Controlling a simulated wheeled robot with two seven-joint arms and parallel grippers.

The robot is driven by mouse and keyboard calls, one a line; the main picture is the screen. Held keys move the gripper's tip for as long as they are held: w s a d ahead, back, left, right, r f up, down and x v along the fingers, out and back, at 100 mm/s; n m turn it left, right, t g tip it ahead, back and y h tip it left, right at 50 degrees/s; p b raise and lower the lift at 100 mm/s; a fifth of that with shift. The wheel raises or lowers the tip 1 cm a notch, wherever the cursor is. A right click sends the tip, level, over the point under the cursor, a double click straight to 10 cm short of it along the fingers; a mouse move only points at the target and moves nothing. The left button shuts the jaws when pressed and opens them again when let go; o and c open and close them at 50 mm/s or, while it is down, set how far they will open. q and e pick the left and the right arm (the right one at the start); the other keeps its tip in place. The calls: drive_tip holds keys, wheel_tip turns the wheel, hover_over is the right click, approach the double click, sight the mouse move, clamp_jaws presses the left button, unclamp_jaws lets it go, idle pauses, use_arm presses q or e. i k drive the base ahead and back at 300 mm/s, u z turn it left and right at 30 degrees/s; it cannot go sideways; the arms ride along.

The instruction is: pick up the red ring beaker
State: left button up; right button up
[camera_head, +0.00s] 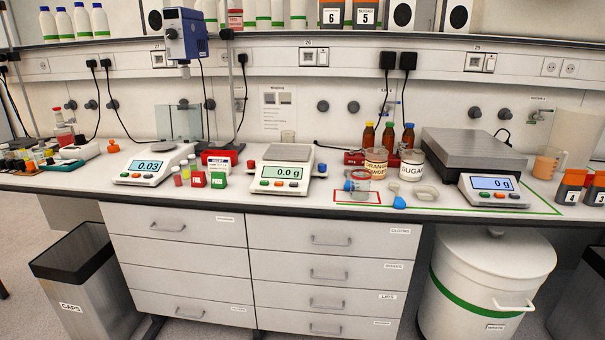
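A small clear beaker (361,181) with a reddish band near its top stands at the front of the bench, to the right of the middle scale. It stands at a red-outlined rectangle (345,201) marked on the bench top. Something blue shows at its left side; I cannot tell if it is inside or behind. Neither of my grippers is in view.
Brown bottles (387,137) stand behind the tubs.

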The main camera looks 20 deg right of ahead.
sight(361, 176)
drive_tip(key=z, duration=0.25)
drive_tip(key=i, duration=1.05)
drive_tip(key=z, duration=0.6)
